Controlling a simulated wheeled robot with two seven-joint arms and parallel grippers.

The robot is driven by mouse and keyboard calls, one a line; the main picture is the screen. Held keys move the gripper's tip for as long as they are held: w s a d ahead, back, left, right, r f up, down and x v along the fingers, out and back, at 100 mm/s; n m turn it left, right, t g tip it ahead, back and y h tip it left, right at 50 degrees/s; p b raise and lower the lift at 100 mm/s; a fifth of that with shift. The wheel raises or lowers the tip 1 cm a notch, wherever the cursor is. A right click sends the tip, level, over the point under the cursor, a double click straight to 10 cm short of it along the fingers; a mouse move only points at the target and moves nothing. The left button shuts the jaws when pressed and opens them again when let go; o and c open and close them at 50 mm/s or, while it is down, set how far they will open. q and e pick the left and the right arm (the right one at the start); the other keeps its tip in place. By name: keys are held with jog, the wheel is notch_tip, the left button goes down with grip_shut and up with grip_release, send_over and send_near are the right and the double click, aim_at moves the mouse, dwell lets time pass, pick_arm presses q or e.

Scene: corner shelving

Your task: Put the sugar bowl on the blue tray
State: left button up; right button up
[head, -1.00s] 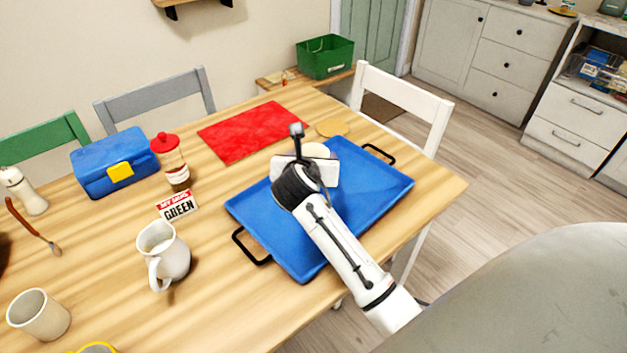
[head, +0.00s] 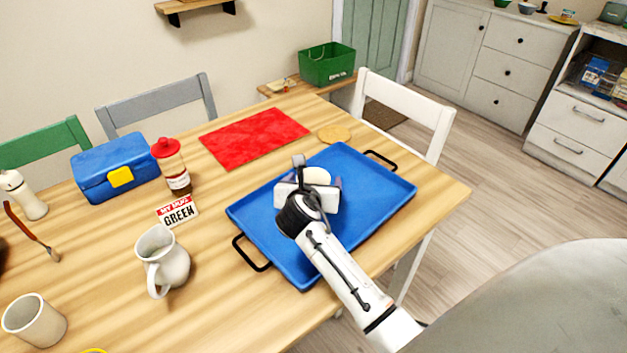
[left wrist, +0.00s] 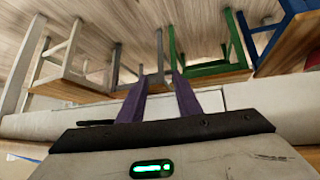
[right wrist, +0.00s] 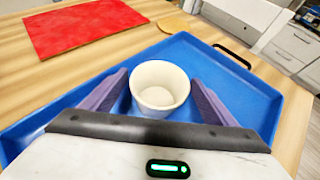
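The sugar bowl, a plain white round cup (right wrist: 160,88), sits upright over the blue tray between the fingers of my right gripper (right wrist: 160,85). These fingers are open, with blue showing between them and the bowl. In the head view the bowl (head: 316,175) shows just behind my right gripper (head: 308,184). The blue tray (head: 375,195) lies on the table with black handles; its surface also shows in the right wrist view (right wrist: 75,103). The bowl's base is partly hidden. My left gripper (left wrist: 158,72) is partly open and empty; it is outside the head view.
On the wooden table are a white jug (head: 165,262), a cup (head: 35,320), a sign (head: 177,211), a red-topped jar (head: 171,168), a blue box (head: 115,165) and a red mat (head: 253,137). A round coaster (head: 334,135) lies behind the tray, whose right side is clear.

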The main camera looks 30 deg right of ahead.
jog(key=shift+s+a+r, duration=0.2)
jog(key=shift+a+r, duration=0.05)
jog(key=shift+r, duration=0.1)
jog(key=p+v, duration=0.1)
jog(key=v, duration=0.6)
dwell(0.7)
